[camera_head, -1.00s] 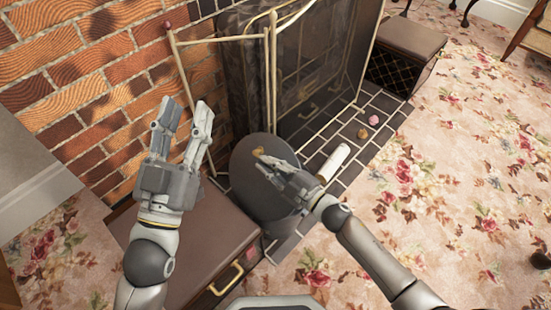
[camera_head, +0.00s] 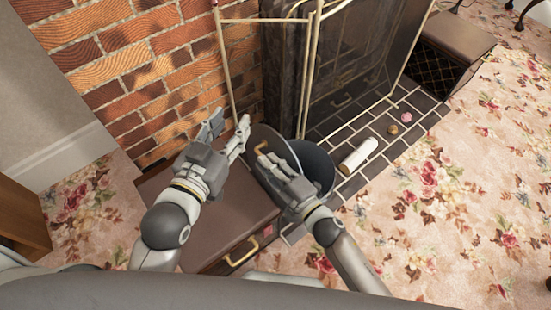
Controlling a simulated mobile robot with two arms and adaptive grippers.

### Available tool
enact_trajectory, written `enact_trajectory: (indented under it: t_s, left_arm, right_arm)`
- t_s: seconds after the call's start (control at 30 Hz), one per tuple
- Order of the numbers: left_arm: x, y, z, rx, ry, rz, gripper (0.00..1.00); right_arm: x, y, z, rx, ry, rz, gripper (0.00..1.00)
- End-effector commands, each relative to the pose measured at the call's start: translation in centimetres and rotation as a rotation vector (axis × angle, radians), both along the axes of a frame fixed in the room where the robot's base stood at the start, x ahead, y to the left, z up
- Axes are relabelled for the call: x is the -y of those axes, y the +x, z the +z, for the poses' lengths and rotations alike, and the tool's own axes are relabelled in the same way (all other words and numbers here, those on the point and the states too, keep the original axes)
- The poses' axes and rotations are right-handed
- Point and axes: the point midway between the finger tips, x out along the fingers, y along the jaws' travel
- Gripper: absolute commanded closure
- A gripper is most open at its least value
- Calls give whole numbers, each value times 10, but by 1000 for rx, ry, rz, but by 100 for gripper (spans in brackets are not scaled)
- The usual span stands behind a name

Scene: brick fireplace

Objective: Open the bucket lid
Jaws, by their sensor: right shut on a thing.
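The dark grey bucket (camera_head: 320,170) stands on the tiled hearth, and its dark inside shows at the right. Its round grey lid (camera_head: 275,141) is raised and tilted to the left of the opening. My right gripper (camera_head: 266,162) is shut on the lid's brass-coloured handle (camera_head: 261,149); its fingers partly hide the grip. My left gripper (camera_head: 231,119) is open and empty, with one finger close to the lid's left edge. I cannot tell whether that finger touches the lid.
A brown box with a gold handle (camera_head: 240,252) sits below the lid. A brass-framed fire screen (camera_head: 305,70) stands behind the bucket. A white cylinder (camera_head: 359,154) and small round objects lie on the hearth to the right. The floral carpet (camera_head: 450,200) is clear at the right.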

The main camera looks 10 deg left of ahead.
Motion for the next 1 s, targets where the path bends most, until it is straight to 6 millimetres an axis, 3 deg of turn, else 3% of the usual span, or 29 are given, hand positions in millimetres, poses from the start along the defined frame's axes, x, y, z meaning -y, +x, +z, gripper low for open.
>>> enact_trajectory:
  t_s: [0.47,0.5,0.63,1.0]
  left_arm:
    - [0,0,-1,-6,1,1,60]
    - [0,0,-1,-6,1,1,60]
    - [0,0,-1,-6,1,1,60]
    - [0,0,-1,-5,1,1,60]
  right_arm:
    - [-6,-6,-2,-12,12,10,100]
    - [-6,-6,-2,-12,12,10,85]
    - [-5,-5,-3,-12,8,6,68]
    - [-2,-4,-6,-12,-1,1,68]
